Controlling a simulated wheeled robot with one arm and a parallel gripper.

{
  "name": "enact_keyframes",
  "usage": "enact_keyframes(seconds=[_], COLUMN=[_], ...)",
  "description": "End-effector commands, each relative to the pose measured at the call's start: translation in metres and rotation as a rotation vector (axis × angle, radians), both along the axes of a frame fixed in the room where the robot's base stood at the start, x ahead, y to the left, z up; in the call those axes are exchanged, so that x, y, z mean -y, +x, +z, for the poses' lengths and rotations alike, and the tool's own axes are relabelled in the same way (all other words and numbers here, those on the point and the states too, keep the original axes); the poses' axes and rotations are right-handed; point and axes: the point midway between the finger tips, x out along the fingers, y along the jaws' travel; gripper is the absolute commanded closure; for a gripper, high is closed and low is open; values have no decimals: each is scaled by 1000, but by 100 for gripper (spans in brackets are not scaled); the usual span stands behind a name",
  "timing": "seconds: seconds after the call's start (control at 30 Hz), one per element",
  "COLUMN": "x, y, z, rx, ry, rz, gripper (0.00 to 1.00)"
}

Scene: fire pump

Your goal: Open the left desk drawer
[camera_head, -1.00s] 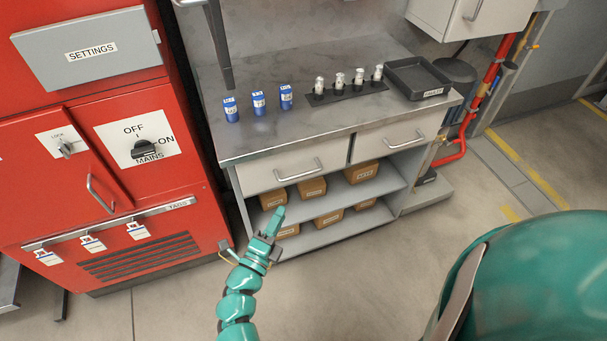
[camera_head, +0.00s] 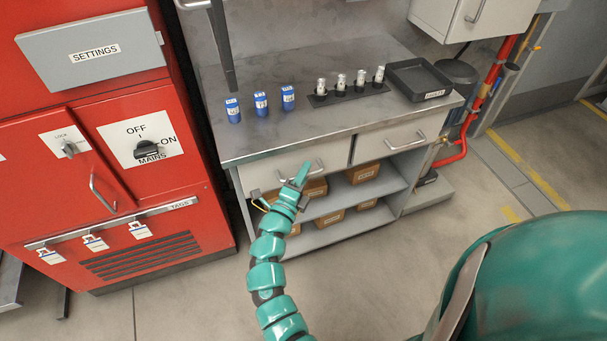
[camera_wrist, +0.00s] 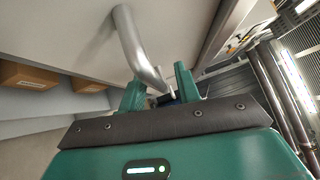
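The left desk drawer (camera_head: 262,174) is closed, with a pale front under the grey worktop. Its metal bar handle (camera_head: 319,163) is partly hidden behind my gripper (camera_head: 299,175) in the head view. In the wrist view the handle (camera_wrist: 136,45) runs down from the drawer front towards the gap between the two green fingers of my gripper (camera_wrist: 160,82). The fingers are apart, and the handle's lower end lies at or just in front of the gap. I cannot tell whether they touch it.
The right drawer (camera_head: 375,147) is closed. Blue boxes (camera_head: 260,104), silver cylinders (camera_head: 340,82) and a black tray (camera_head: 420,78) sit on the worktop (camera_head: 300,125). Cardboard boxes (camera_head: 363,174) fill the shelves below. A red cabinet (camera_head: 110,180) stands to the left.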

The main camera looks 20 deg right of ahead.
Motion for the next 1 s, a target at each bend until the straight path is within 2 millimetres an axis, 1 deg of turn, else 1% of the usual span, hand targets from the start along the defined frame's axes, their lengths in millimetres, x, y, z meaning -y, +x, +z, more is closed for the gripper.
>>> enact_keyframes(seconds=[0.17, 0.23, 0.33, 0.37, 0.6, 0.73, 0.87, 1.0], x=[0, 0, 0, 0, 0, 0, 0, 1], y=[0, 0, 0, 0, -1, -7, -22, -49], z=[0, 0, 0, 0, -1, -2, -3, -3], rx=[0, -1, -1, -1, -1, -4, -6, -6], ry=[0, -1, -1, -1, 0, 1, 0, 2], rz=[0, 0, 0, 0, 0, 0, 0, -2], gripper=[67, 77, 97, 100, 100, 100, 100, 100])
